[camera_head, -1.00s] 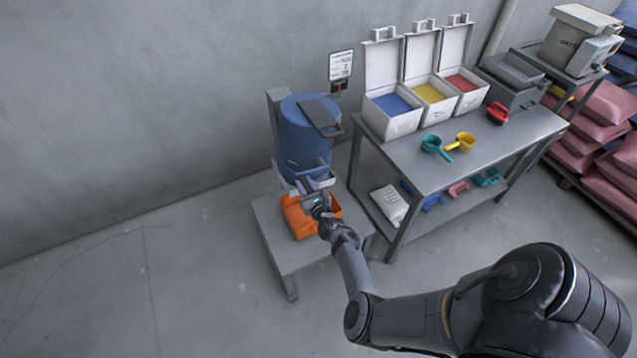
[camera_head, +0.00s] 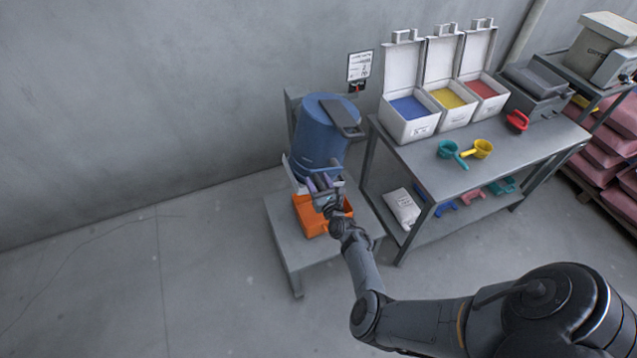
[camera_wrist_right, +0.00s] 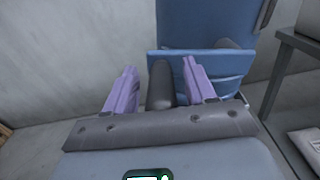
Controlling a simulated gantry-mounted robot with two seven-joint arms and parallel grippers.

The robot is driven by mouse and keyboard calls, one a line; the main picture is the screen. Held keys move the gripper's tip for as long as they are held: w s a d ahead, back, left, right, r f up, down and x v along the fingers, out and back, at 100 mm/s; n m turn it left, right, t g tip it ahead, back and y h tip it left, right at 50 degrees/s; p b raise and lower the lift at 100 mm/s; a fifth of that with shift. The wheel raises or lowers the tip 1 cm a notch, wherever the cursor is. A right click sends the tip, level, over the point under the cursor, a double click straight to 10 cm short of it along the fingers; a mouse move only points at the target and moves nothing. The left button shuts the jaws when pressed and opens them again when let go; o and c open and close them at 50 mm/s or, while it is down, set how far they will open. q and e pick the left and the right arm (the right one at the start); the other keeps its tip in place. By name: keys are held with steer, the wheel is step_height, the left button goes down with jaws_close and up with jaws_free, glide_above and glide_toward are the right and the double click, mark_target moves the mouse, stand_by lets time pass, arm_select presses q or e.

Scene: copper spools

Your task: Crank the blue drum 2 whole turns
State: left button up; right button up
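The blue drum (camera_head: 316,138) stands upright on a low grey stand (camera_head: 285,243) against the wall, with a dark flap (camera_head: 343,117) on top. My right gripper (camera_head: 322,182) is at the drum's lower front. In the right wrist view, its two purple fingers (camera_wrist_right: 160,68) are spread on either side of a dark grey rounded handle (camera_wrist_right: 161,85) in front of the drum (camera_wrist_right: 203,25). Gaps show between handle and fingers. The handle is hidden by my gripper in the head view. My left gripper is not in view.
An orange bin (camera_head: 308,219) sits on the stand below the drum. A grey table (camera_head: 425,165) at right holds open white boxes (camera_head: 408,128), a teal scoop (camera_head: 447,149) and a yellow scoop (camera_head: 482,149). A sign (camera_head: 359,65) hangs behind. Floor at left is clear.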

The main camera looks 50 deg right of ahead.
steer(key=shift+s+a+r+p, duration=0.1)
steer(key=shift+s+a+p, duration=0.15)
steer(key=shift+s+p, duration=0.25)
steer(key=p+v, duration=0.5)
steer(key=v, duration=0.4)
steer(key=shift+s+a+p, duration=0.2)
steer(key=shift+s+p, duration=0.15)
steer(key=shift+p, duration=0.05)
